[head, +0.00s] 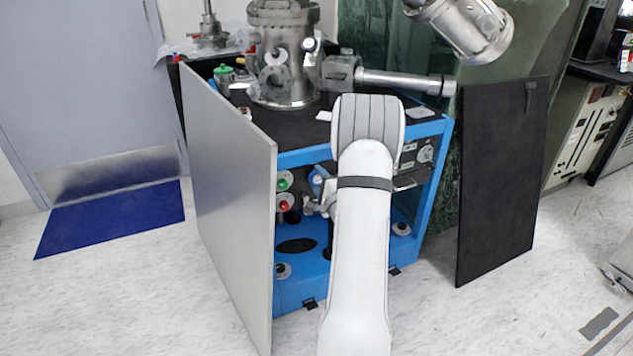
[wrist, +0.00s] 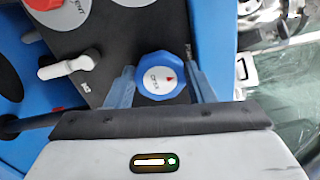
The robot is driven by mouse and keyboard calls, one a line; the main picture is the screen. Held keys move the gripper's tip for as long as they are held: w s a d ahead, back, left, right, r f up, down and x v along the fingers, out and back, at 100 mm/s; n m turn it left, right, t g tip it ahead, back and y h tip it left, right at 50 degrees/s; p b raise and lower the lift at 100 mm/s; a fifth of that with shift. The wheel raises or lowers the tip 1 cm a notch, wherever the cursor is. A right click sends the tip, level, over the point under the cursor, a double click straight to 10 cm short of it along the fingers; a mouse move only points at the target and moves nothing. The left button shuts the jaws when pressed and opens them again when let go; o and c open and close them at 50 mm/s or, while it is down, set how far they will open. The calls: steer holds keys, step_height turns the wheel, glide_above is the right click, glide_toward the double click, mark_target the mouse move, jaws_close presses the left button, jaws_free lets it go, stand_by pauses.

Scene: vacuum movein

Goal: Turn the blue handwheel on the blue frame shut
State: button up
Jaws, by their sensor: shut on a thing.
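The blue handwheel (wrist: 160,88) has a white cap with lettering and a small red mark. In the wrist view it faces me on a black panel, between the two blue-grey fingers of my gripper (wrist: 160,75). My gripper is shut on it, with one finger on its left and one on its right. The head view shows a blue wheel with a pale centre (head: 317,179) inside the blue frame (head: 435,185), beside my white arm. My arm hides part of the frame's inside there, and the fingers are hard to make out.
A metal vessel (head: 283,60) stands on top.

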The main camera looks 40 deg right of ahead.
steer(key=shift+w+a, duration=0.1)
steer(key=shift+a, duration=0.05)
steer(key=o, duration=1)
steer(key=shift+c, duration=0.2)
steer(key=shift+d+r, duration=0.1)
steer(key=shift+d, duration=0.1)
steer(key=p+v, duration=0.1)
steer(key=v, duration=0.7)
steer(key=shift+a+f, duration=0.15)
steer(key=shift+f, duration=0.1)
